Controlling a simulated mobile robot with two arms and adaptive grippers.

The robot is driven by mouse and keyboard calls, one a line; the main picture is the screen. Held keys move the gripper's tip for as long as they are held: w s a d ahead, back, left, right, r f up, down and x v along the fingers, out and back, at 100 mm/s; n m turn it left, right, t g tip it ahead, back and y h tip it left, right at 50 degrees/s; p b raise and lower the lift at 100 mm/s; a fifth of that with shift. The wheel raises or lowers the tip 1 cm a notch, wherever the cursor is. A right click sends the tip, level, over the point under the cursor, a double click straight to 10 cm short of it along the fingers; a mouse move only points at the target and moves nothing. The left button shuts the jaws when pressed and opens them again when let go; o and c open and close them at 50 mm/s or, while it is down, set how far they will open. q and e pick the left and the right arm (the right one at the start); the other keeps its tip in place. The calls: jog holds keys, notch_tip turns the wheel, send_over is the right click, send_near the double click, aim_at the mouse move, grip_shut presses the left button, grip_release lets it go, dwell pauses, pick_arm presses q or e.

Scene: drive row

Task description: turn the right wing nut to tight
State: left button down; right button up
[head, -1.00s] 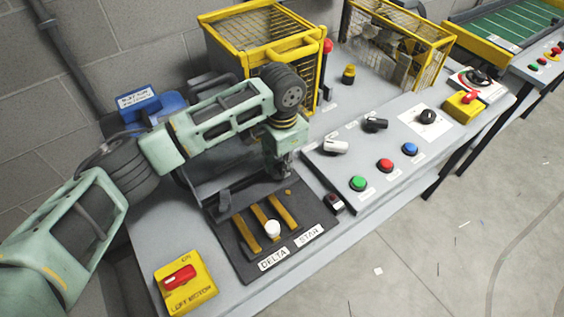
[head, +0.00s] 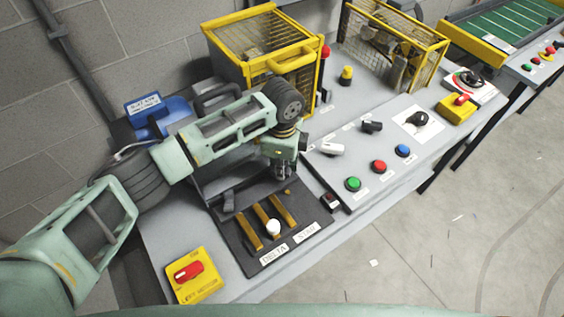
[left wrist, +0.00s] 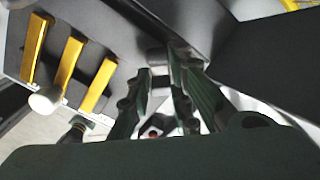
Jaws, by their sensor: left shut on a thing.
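My left gripper (head: 283,172) points down at the back right of a dark terminal board (head: 243,258) with three brass bars. Its fingers also show in the left wrist view (left wrist: 158,82). They are shut on a small grey part (left wrist: 157,58), which I take to be the right wing nut; the fingers hide most of it, so its angle cannot be told. The right brass bar (head: 283,209) lies just in front of the gripper and shows in the left wrist view (left wrist: 98,86). My right gripper is not in view.
A white knob (head: 273,228) stands by the middle bar, above the DELTA and STAR labels. A yellow box with a red switch (head: 188,271) is at front left. A panel with buttons and knobs (head: 345,170) lies right. A yellow cage (head: 235,62) stands behind.

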pick_arm(q)
jog(key=m+p, duration=0.1)
jog(key=m, duration=0.5)
jog(key=shift+s, duration=0.1)
jog(key=m, duration=0.6)
jog(key=shift+a+m, duration=0.1)
jog(key=shift+m, duration=0.3)
jog(key=c, duration=1.6)
grip_release()
notch_tip(320, 180, up, 12)
jog(key=shift+r, duration=0.1)
